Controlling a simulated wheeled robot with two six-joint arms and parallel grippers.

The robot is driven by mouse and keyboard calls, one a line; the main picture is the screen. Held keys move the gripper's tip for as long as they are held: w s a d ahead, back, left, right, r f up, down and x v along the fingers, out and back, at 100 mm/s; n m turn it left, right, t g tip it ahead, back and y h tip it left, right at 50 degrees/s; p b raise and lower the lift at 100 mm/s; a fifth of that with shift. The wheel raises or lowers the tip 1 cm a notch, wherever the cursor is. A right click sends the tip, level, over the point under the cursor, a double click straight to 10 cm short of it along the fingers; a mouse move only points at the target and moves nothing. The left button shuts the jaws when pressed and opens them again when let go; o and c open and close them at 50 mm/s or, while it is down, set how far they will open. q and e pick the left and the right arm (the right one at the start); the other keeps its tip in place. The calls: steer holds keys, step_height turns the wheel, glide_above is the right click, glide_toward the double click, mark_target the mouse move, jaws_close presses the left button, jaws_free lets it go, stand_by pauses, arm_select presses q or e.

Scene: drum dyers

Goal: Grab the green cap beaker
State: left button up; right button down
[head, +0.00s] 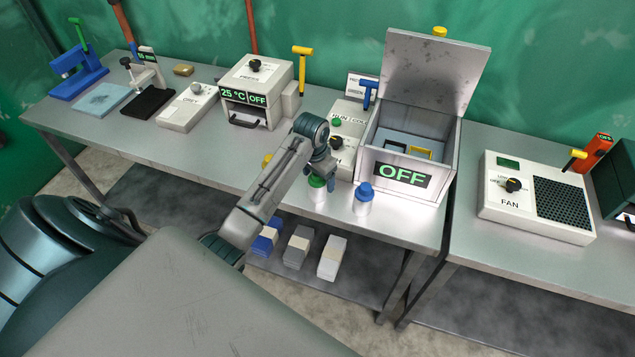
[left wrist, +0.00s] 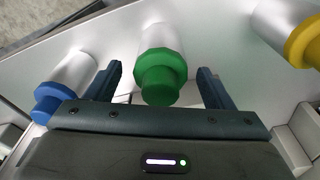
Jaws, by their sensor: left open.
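The green cap beaker (head: 318,192) is a white bottle with a green lid, standing on the metal table near its front edge. In the left wrist view the green cap beaker (left wrist: 160,75) lies between the two dark fingers of my left gripper (left wrist: 164,85), with a gap on each side. My left gripper (head: 320,170) is open, close above the beaker in the head view, and its arm partly covers that area. My right gripper is not in view.
A blue cap beaker (head: 363,200) stands just right of the green one. A yellow cap beaker (left wrist: 290,30) is on its other side. An open metal box reading OFF (head: 400,174) stands behind. A fan unit (head: 537,197) is at right.

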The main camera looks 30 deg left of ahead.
arm_select(q)
steer(key=shift+w+f, duration=0.1)
steer(key=shift+f, duration=0.15)
steer(key=shift+r, duration=0.1)
steer(key=c, duration=1.2)
